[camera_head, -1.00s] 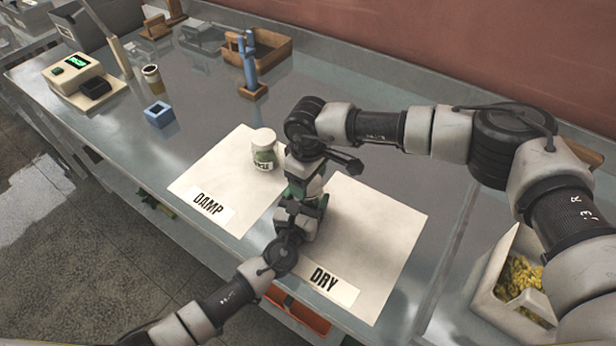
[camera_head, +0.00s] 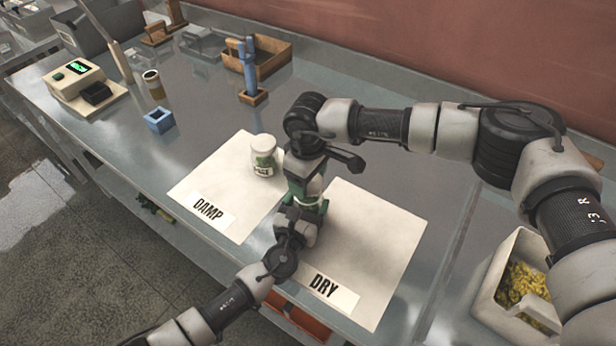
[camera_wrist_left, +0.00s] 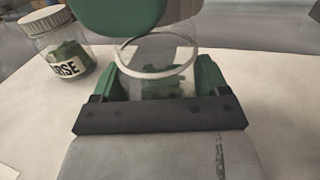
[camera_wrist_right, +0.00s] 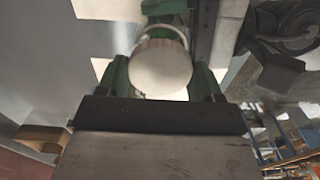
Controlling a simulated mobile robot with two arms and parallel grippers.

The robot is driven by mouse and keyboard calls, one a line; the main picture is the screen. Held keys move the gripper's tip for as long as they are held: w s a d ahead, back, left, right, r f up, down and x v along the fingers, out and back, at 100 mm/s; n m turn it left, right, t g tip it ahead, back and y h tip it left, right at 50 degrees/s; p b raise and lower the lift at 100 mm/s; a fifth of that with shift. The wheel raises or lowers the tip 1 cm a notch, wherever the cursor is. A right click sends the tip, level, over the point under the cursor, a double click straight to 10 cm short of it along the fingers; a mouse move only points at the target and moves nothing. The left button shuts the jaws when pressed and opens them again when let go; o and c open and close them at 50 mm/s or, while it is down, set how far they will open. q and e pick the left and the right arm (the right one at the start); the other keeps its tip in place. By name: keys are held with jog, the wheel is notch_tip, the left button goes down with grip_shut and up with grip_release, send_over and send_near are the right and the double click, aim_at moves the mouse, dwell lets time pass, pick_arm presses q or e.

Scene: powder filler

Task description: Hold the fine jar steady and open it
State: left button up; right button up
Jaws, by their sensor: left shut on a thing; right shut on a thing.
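The fine jar (camera_wrist_left: 158,80) is clear glass with green stuff inside, held between the green fingers of my left gripper (camera_wrist_left: 160,85). Its round rim shows bare in the left wrist view. My right gripper (camera_wrist_right: 163,75) is shut on the jar's pale lid (camera_wrist_right: 160,68), which appears clear of the rim and above it. In the head view the fine jar (camera_head: 308,203) is mostly hidden between my left gripper (camera_head: 305,212) and my right gripper (camera_head: 308,185), over the left part of the DRY mat (camera_head: 375,235). Its label is not visible.
A closed jar with a label ending in RSE (camera_wrist_left: 58,50) stands on the DAMP mat (camera_head: 215,180), left of my grippers. A blue holder (camera_head: 159,120), a scale (camera_head: 85,82) and a wooden tray (camera_head: 270,62) are farther back. A bin of yellow pieces (camera_head: 520,285) is at right.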

jog(key=shift+r, duration=2)
pick_arm(q)
jog(key=o, duration=1.7)
